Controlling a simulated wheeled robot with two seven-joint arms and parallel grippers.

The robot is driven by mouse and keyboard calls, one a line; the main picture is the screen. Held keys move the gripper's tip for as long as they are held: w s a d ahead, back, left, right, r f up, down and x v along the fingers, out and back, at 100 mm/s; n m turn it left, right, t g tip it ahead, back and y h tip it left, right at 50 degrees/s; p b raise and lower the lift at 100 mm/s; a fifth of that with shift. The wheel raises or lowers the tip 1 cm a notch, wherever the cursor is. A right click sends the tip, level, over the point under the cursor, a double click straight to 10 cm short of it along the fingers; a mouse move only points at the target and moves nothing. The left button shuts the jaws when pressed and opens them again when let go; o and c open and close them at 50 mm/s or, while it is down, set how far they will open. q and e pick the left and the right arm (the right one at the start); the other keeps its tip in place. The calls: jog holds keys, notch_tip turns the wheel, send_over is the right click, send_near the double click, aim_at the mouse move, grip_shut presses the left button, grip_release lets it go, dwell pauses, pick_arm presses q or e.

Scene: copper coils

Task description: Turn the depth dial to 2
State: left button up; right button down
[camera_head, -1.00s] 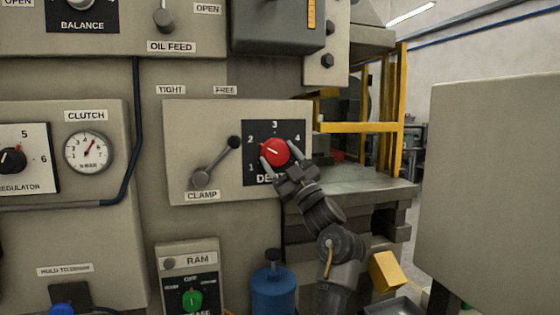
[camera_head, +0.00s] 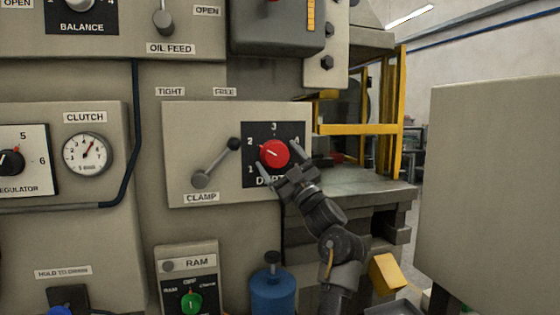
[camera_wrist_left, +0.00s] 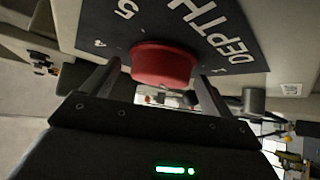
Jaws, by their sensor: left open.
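The red depth dial (camera_head: 275,153) sits on a dark plate (camera_head: 252,181) marked with numbers, at the right of the clamp panel. The gripper hides part of the DEPTH label in the head view. My right gripper is out of view.
The clamp lever (camera_head: 217,162) stands just left of the dial plate. Below are the RAM panel with a green knob (camera_head: 191,302) and a blue canister (camera_head: 273,290). A yellow rail (camera_head: 358,129) and a metal ledge (camera_head: 370,182) lie to the right.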

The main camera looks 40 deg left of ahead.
pick_arm(q)
jog(key=shift+d+f, duration=0.3)
jog(key=b+v, duration=0.2)
jog(key=v, duration=0.8)
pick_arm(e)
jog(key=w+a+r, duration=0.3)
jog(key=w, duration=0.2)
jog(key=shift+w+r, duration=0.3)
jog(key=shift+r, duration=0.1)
pick_arm(q)
jog(key=shift+r, duration=0.1)
